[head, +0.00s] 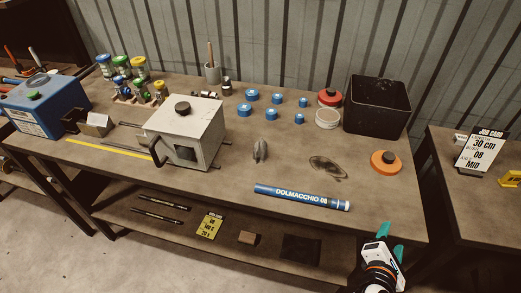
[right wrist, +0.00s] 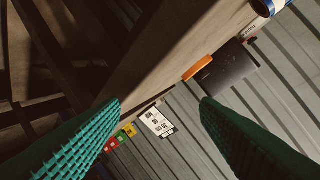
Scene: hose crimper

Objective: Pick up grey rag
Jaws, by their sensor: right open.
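A flat, crumpled grey-brown piece (head: 328,168), which looks like the grey rag, lies on the bench top right of centre. A smaller grey lump (head: 260,150) stands to its left; I cannot tell what it is. My right gripper (head: 391,241) is at the front right of the bench, in front of its edge and well apart from the rag. Its teal fingers are spread and empty; they also frame the right wrist view (right wrist: 160,102). The rag cannot be made out in the right wrist view. My left gripper is not in view.
A blue DOLMACCHIO 08 tube (head: 302,197) lies between the rag and the front edge. An orange disc (head: 386,162) and a black bin (head: 377,106) stand to the right. A grey crimper box (head: 205,128) is left. A job card (head: 478,152) stands on the side table.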

